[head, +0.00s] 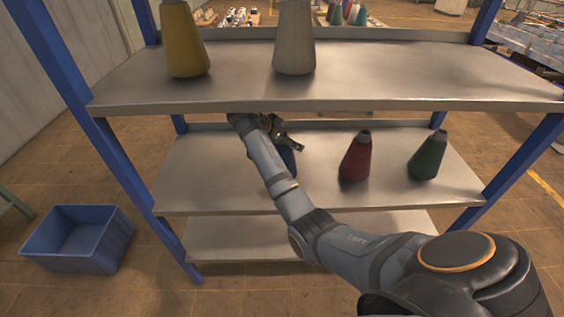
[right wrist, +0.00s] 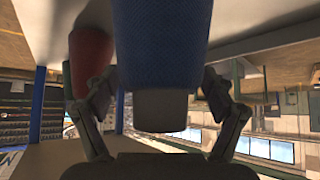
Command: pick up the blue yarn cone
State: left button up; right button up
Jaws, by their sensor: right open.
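The blue yarn cone (head: 287,160) stands on the middle shelf and is mostly hidden behind my right arm in the head view. In the right wrist view the blue cone (right wrist: 160,45) fills the upper middle, its grey tip towards my palm. My right gripper (head: 282,138) is at the cone, under the top shelf. In the right wrist view its fingers (right wrist: 158,95) are open, one on each side of the cone, with small gaps visible. My left gripper is not in view.
A red cone (head: 355,158) and a green cone (head: 428,155) stand to the right on the middle shelf (head: 200,180). A yellow cone (head: 184,42) and a cream cone (head: 294,40) stand on the top shelf (head: 420,75). A blue crate (head: 75,260) is on the floor at left.

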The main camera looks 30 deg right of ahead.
grip_shut()
jog(key=shift+r, duration=0.1)
dwell(0.4)
